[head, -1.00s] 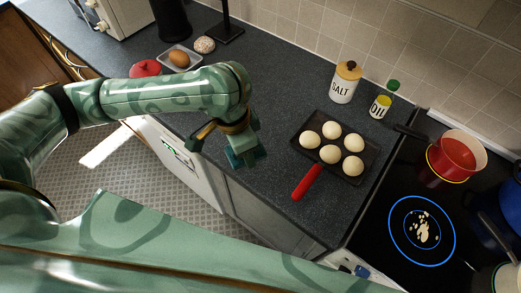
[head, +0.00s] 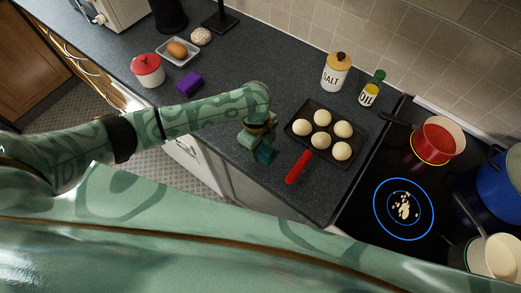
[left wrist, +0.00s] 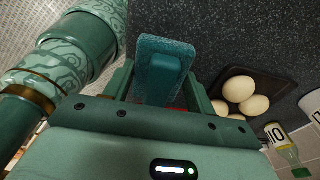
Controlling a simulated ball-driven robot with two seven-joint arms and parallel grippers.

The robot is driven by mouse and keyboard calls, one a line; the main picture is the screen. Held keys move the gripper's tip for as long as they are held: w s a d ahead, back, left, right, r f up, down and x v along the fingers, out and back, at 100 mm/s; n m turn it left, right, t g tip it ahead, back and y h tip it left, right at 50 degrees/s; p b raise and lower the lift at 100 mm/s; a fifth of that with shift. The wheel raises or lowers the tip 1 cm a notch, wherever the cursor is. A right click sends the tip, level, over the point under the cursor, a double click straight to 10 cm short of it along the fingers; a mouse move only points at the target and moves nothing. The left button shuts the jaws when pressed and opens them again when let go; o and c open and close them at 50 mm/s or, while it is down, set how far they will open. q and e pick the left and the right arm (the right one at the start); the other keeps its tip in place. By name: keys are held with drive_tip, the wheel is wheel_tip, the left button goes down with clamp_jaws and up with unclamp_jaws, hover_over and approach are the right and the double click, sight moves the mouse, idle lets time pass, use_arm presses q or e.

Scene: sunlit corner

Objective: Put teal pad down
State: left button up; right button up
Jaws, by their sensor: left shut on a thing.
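The teal pad (left wrist: 165,62) sits between the fingers of my left gripper (left wrist: 158,90), which is shut on it. In the head view the left gripper (head: 258,142) points down over the dark counter, left of the red-handled pan, with the teal pad (head: 264,155) at its tip. I cannot tell whether the pad touches the counter. My right gripper is in neither view.
The pan (head: 353,130) holds several pale round buns, its red handle (head: 299,167) close to the pad. A salt jar (head: 335,75), oil bottle (head: 370,92), purple block (head: 189,83) and red-lidded pot (head: 148,72) stand around. The hob (head: 365,222) is at right.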

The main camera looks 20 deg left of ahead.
use_arm(q)
drive_tip(key=shift+w+a+f, duration=0.25)
drive_tip(key=shift+w+f, duration=0.45)
drive_tip(key=shift+f, duration=0.2)
drive_tip(key=shift+w+a+f+b, duration=0.15)
drive_tip(key=shift+f+b, duration=0.3)
drive_tip(key=shift+f, duration=0.45)
drive_tip(key=shift+w+f+b, duration=0.1)
drive_tip(key=shift+f+b, duration=0.3)
drive_tip(key=shift+f, duration=0.5)
drive_tip(key=shift+f, duration=0.15)
drive_tip(key=o, duration=0.9)
drive_tip(key=r+p, duration=0.1)
drive_tip(key=r, duration=0.3)
drive_tip(key=a+r+p, duration=0.1)
drive_tip(key=r, duration=0.3)
drive_tip(key=r+p, duration=0.1)
drive_tip(key=r, duration=0.3)
drive_tip(key=shift+w+a+r+p, duration=0.1)
drive_tip(key=shift+w+a+p, duration=0.05)
drive_tip(key=shift+w+p, duration=0.15)
